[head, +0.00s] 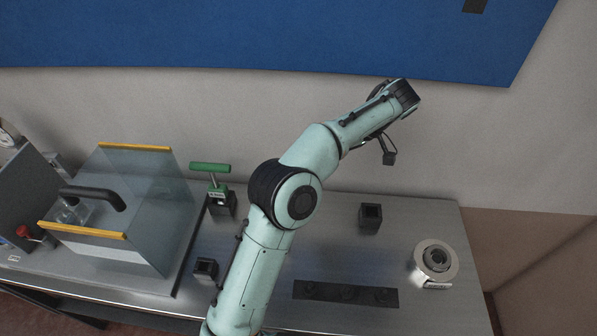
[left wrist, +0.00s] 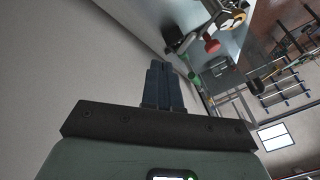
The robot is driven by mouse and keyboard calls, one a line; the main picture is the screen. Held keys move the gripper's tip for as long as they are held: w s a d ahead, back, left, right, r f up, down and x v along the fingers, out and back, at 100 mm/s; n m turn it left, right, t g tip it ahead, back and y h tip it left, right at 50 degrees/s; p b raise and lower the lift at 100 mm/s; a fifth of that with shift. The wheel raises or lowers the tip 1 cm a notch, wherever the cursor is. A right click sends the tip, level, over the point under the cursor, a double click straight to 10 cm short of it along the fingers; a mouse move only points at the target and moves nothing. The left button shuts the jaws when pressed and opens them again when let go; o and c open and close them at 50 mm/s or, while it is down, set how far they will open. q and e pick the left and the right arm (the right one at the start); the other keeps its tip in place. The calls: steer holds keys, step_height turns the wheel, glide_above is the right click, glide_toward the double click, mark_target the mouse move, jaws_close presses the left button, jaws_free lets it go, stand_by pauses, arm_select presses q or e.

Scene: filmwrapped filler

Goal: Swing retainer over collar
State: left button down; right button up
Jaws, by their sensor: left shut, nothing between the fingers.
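My left gripper (left wrist: 163,66) is shut and empty in the left wrist view, its two dark fingers side by side. In the head view the end of my left arm (head: 403,96) is raised in front of the wall, well above the bench; its fingertips cannot be made out there. No part can be surely told as the retainer or the collar. A round silver ring-shaped part (head: 421,261) with a dark centre sits at the bench's right end. A red-knobbed lever (head: 24,232) shows at the far left. My right gripper is not in view.
A clear guard box (head: 150,205) with yellow edges and a black handle (head: 95,195) stands at the left. A green T-handle (head: 210,167) stands beside it. The bench also holds small black blocks (head: 371,217) and a dark strip (head: 345,293). Bench space between these is clear.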

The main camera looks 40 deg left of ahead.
arm_select(q)
steer(key=s+a+f+b, duration=0.3)
steer(key=s+a+f, duration=0.3)
steer(key=s+f, duration=0.1)
steer(key=shift+a+f, duration=0.35)
steer(key=shift+f, duration=0.1)
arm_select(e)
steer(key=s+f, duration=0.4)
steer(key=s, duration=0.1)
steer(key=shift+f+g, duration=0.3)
